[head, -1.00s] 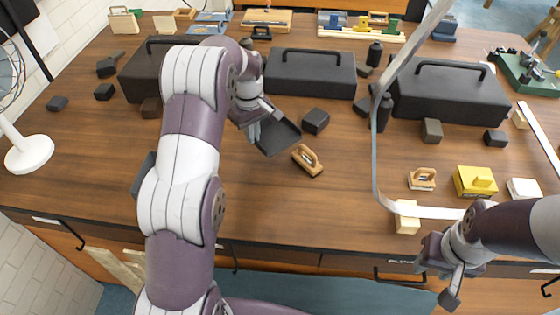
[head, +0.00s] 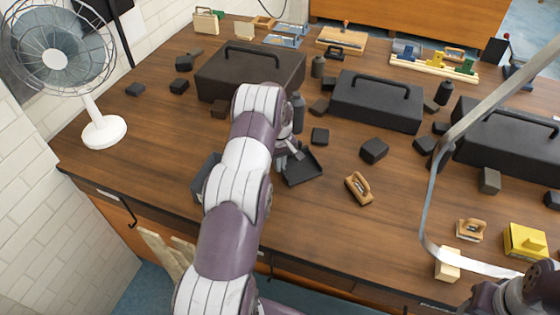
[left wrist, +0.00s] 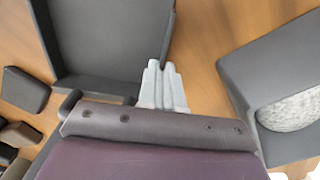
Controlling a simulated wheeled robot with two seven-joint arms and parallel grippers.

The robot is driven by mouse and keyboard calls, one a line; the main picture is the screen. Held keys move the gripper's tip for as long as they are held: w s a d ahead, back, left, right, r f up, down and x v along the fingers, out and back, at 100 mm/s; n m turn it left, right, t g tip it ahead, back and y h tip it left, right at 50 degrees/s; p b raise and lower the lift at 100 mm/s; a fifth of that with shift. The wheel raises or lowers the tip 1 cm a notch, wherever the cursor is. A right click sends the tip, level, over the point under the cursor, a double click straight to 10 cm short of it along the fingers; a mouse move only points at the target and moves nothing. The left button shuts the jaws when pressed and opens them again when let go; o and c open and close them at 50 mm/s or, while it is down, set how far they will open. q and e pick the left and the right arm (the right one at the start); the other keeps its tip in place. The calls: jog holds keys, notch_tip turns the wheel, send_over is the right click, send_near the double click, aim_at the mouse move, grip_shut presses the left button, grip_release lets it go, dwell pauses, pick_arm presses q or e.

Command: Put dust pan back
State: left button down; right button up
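The dust pan (head: 303,167) is a dark grey, shallow, open pan in the middle of the table. My left gripper (head: 292,154) is at its rim, with its fingers closed on the edge. In the left wrist view the pan (left wrist: 105,45) fills the upper left, and the pale fingers of my left gripper (left wrist: 165,75) meet its thin side wall. A dark grey open box (head: 204,176) stands left of my arm, partly hidden by it. The left wrist view shows a grey container (left wrist: 262,60) with a pale rounded thing inside. My right gripper (head: 500,297) is cut off at the lower right.
A wooden-handled brush (head: 359,188) and a black block (head: 374,150) lie right of the pan. Black toolboxes (head: 377,102) stand behind. A white fan (head: 103,131) stands at the left end. Bare tabletop lies between the fan and the grey box.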

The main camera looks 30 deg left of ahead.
pick_arm(q)
jog(key=shift+f, duration=0.1)
jog(key=c, duration=1.7)
grip_release()
jog(key=shift+d, duration=0.1)
jog(key=o, duration=0.4)
